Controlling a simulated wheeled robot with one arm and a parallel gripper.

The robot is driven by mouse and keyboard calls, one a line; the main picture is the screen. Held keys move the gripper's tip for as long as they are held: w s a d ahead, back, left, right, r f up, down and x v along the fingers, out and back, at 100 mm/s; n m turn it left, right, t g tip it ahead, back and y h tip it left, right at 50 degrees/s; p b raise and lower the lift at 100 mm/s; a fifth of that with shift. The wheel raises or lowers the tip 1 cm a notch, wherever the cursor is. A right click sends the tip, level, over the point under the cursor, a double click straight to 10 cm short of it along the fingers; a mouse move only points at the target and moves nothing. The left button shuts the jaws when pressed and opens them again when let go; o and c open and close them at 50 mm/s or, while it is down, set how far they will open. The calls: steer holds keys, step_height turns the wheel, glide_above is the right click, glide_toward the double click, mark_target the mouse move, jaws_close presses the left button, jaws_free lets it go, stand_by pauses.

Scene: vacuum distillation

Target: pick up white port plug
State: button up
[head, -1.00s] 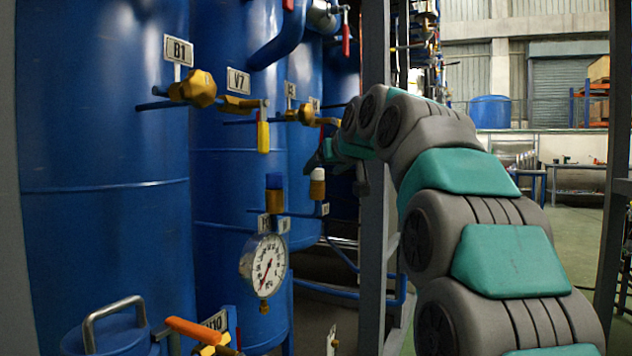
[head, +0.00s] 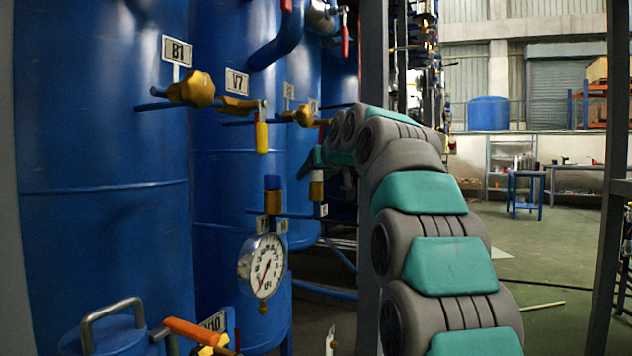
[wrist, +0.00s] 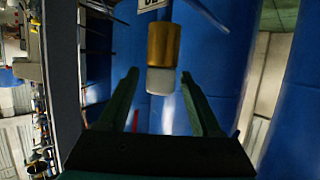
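The white port plug (wrist: 161,82) caps a brass port fitting (wrist: 164,45) in the wrist view, where the scene looks upside down. In the head view the white plug (head: 317,176) is partly covered by my gripper (head: 309,164), which is at its height. In the wrist view my gripper (wrist: 159,73) is open, with one green finger on each side of the plug. The plug appears between the fingertips with a gap on both sides. I cannot tell how far it is in depth.
A pressure gauge (head: 262,265) hangs below. Yellow valves (head: 197,89) stick out from blue tanks (head: 105,150). A grey frame post (head: 372,60) stands close to my arm.

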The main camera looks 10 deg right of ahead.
jaws_close()
stand_by(0.3)
steer(key=shift+r, duration=0.15)
